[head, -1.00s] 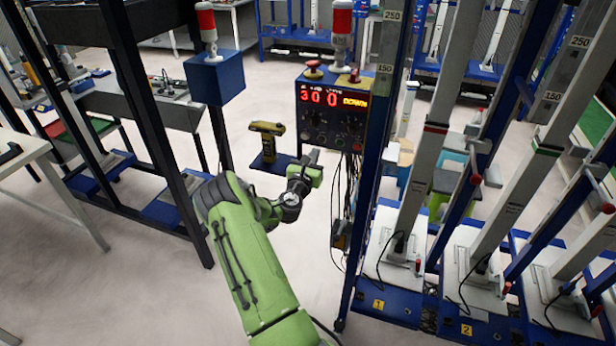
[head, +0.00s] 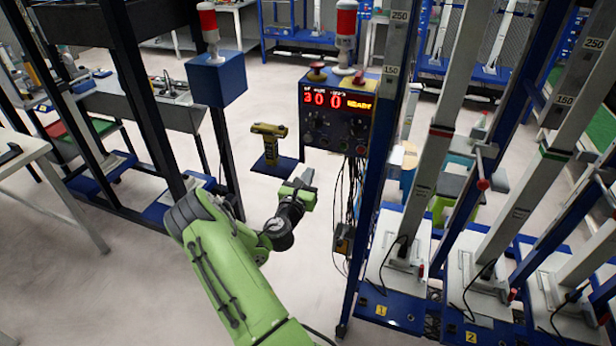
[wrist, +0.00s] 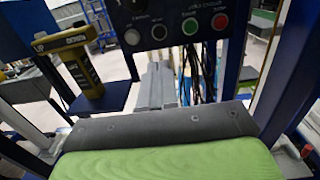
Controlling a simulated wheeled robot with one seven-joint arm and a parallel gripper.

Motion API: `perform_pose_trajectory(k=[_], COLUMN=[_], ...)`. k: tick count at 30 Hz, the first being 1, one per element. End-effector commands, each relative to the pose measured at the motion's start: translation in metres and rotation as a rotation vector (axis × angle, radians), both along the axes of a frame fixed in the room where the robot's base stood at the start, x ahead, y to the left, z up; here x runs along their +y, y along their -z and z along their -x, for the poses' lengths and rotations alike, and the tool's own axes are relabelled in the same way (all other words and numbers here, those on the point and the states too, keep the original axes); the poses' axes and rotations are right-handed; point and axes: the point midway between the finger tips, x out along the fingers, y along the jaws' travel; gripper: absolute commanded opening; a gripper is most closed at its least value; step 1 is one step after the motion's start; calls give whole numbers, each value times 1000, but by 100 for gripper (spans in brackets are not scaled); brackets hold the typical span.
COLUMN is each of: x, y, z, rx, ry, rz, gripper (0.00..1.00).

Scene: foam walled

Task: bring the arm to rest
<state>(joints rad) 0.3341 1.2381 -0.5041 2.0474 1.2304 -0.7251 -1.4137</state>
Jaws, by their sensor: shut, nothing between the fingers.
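My green arm reaches up the middle of the head view, and my gripper (head: 305,179) is at its far end, in front of and below the control box. The gripper is shut and holds nothing. In the wrist view my gripper's grey fingers (wrist: 157,86) lie together, pointing towards the control box. The control box (head: 336,118) has a red display reading 300 and READY, with knobs and buttons below. It also shows at the top of the wrist view (wrist: 170,22). The gripper appears apart from it.
A yellow and black handheld device (head: 269,143) stands on a small blue shelf (head: 274,166) left of the gripper. A blue upright (head: 380,150) and hanging cables (head: 347,205) are close on the right. Numbered test stands (head: 395,260) fill the right side. Open floor (head: 130,290) lies at left.

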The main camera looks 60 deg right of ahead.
Motion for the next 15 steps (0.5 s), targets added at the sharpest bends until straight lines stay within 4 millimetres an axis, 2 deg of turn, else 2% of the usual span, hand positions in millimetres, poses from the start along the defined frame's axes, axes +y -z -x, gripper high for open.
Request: perform_pose_trajectory(k=[11,14,15], x=[0,2,4], y=[0,-9,-18], z=[0,1,3], rx=[0,-72,-156], ry=[0,24,51], rz=[0,-17,-41], gripper=[0,0,0])
